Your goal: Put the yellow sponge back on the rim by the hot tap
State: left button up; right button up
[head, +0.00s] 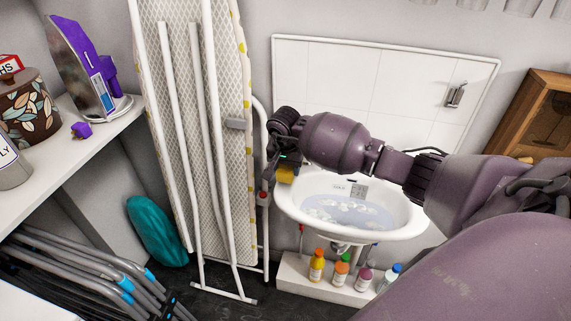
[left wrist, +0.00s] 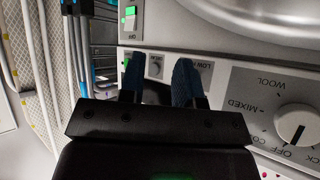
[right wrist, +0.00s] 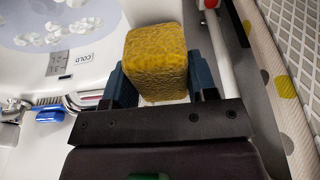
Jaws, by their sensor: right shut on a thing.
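The yellow sponge (right wrist: 155,60) is between the fingers of my right gripper (right wrist: 160,88), which is shut on it. In the head view the sponge (head: 286,174) shows below my right gripper (head: 288,158), at the left end of the white basin (head: 408,228); I cannot tell whether it touches the rim. The hot tap is not clearly visible, and my right arm covers the basin's back. In the right wrist view a plate marked COLD (right wrist: 85,55) lies by the basin, near a blue-capped chrome fitting (right wrist: 48,116). My left gripper (left wrist: 158,82) is open and empty before a dryer panel.
Foamy water (head: 345,212) fills the basin. Several bottles (head: 340,272) stand on a ledge below. An ironing board (head: 222,100) leans close to the left of my right gripper. A shelf (head: 75,150) with an iron (head: 82,70) is at the left. A control knob (left wrist: 295,124) is near my left gripper.

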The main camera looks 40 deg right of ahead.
pick_arm(q)
jog(key=shift+s+f, duration=0.2)
jog(key=shift+f, duration=0.05)
pick_arm(e)
jog(key=shift+f, duration=0.15)
pick_arm(q)
jog(key=shift+s+f+b, duration=0.15)
jog(key=shift+f+b, duration=0.15)
jog(key=shift+f, duration=0.1)
pick_arm(e)
jog(key=shift+f, duration=0.4)
jog(key=o, duration=1)
pick_arm(q)
jog(key=shift+r, duration=0.15)
pick_arm(e)
jog(key=shift+r, duration=0.3)
jog(key=r, duration=0.5)
jog(key=a+r+p, duration=0.1)
jog(key=r, duration=0.2)
jog(key=shift+s+r, duration=0.25)
jog(key=shift+s, duration=0.15)
jog(key=shift+s+a+r, duration=0.15)
jog(key=shift+r, duration=0.7)
pick_arm(q)
jog(key=shift+a+r, duration=0.1)
jog(key=shift+r, duration=0.3)
